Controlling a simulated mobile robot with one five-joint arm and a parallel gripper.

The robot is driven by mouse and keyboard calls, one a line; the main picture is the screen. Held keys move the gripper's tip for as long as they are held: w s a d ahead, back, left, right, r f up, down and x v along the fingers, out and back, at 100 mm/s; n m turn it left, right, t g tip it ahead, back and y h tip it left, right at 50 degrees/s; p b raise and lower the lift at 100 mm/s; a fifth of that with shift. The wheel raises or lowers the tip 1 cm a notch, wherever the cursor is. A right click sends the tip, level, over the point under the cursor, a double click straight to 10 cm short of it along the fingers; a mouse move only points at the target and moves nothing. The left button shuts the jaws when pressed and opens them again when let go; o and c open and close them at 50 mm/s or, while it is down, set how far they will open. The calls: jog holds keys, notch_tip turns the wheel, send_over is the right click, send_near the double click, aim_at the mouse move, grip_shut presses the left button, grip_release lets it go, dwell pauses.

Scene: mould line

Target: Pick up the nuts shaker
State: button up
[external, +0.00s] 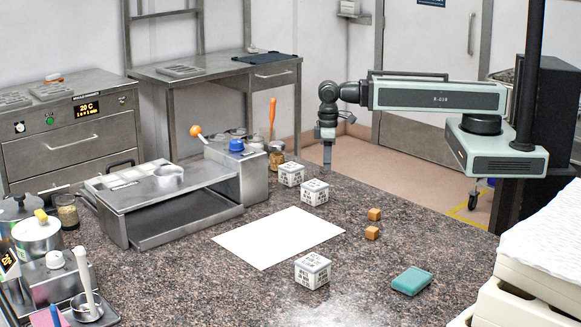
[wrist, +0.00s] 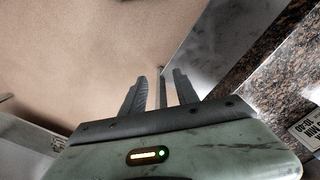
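No label that I can read marks the nuts shaker, so I cannot tell for certain which container it is. A small jar with brown contents (external: 276,160) stands at the back of the granite counter, beside the steel unit. Another jar with grainy brown contents (external: 67,213) stands at the far left. My gripper (external: 327,166) hangs pointing down near the counter's back edge, right of the back jar and apart from it. In the wrist view my gripper (wrist: 160,82) has its fingers spread, with nothing held between them.
White printed cubes stand on the counter (external: 400,228): two at the back (external: 291,174) (external: 315,191) and one in front (external: 313,271). A white sheet (external: 278,237), two orange cubes (external: 374,214) (external: 371,233) and a teal block (external: 411,281) lie there. A steel unit (external: 180,190) fills the left.

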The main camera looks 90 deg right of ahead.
jog(key=o, duration=0.8)
jog(key=shift+c, duration=0.2)
